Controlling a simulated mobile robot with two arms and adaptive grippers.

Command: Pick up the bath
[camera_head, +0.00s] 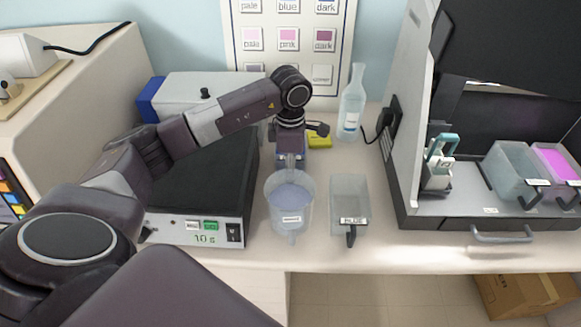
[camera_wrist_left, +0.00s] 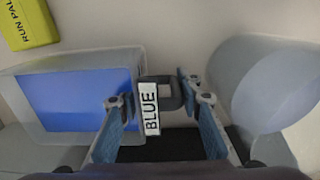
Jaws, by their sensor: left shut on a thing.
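The bath with blue liquid (camera_wrist_left: 75,98) is on the left of the left wrist view. Its dark handle (camera_wrist_left: 172,90) carries a white tag (camera_wrist_left: 152,108) reading BLUE. My left gripper (camera_wrist_left: 160,112) is shut on that handle, with its fingers on either side of the tag. In the head view my left gripper (camera_head: 290,160) points down just behind a round clear beaker (camera_head: 289,212). My arm and gripper mostly hide the blue bath there, so I cannot tell whether it is lifted. My right gripper is out of view.
The beaker stands close in front of the gripper. A clear bath (camera_head: 349,192) with a handle stands to its right. A black-topped device (camera_head: 200,180) is at left, a bottle (camera_head: 352,105) behind. A yellow object (camera_head: 319,137) lies nearby. The right station holds baths (camera_head: 513,168).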

